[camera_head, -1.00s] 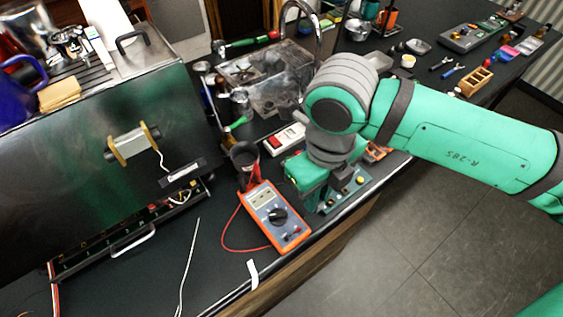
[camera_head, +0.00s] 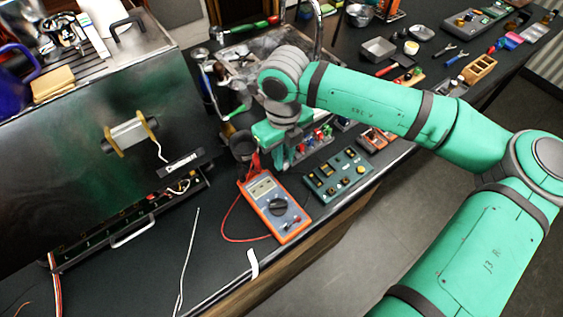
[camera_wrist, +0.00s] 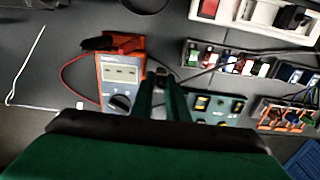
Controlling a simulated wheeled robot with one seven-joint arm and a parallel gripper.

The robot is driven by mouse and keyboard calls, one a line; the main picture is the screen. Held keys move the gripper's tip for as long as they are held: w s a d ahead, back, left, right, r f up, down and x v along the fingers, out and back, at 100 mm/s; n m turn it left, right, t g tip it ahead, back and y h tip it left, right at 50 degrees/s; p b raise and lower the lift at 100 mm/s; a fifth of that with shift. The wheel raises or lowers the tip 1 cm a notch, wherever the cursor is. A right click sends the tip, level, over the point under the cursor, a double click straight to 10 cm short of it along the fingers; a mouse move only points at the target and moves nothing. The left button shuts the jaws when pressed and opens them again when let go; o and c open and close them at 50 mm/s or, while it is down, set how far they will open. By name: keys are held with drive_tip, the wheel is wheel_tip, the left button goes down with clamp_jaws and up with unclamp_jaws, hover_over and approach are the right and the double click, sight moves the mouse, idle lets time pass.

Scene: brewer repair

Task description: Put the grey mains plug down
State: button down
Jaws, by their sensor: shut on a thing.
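My gripper (camera_wrist: 162,84) points down over the bench in the wrist view, its two green fingers close together. It is shut on the grey mains plug (camera_wrist: 162,72), of which only a small dark end shows between the fingertips. A dark cable (camera_wrist: 205,66) runs from near the fingertips to the upper right. In the head view my gripper (camera_head: 280,160) is just behind the multimeter, and the plug is hidden there. I cannot tell whether the plug touches the bench.
An orange multimeter (camera_head: 276,208) with red leads lies left of my gripper in the wrist view. A green board (camera_head: 338,176) and a rack of coloured parts (camera_wrist: 228,60) are close by. A white power strip (camera_wrist: 255,18) holds a black plug. Bare bench lies front left.

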drive_tip(key=shift+w+a+f, duration=0.2)
drive_tip(key=shift+w+f, duration=0.15)
drive_tip(key=shift+f, duration=1.7)
drive_tip(key=shift+f, duration=0.1)
drive_tip(key=c, duration=2)
unclamp_jaws()
drive_tip(key=shift+f, duration=0.1)
drive_tip(key=r, duration=1.1)
drive_tip(key=shift+w+r, duration=0.15)
drive_tip(key=shift+w, duration=0.05)
drive_tip(key=shift+s+r, duration=0.2)
drive_tip(key=shift+r, duration=0.35)
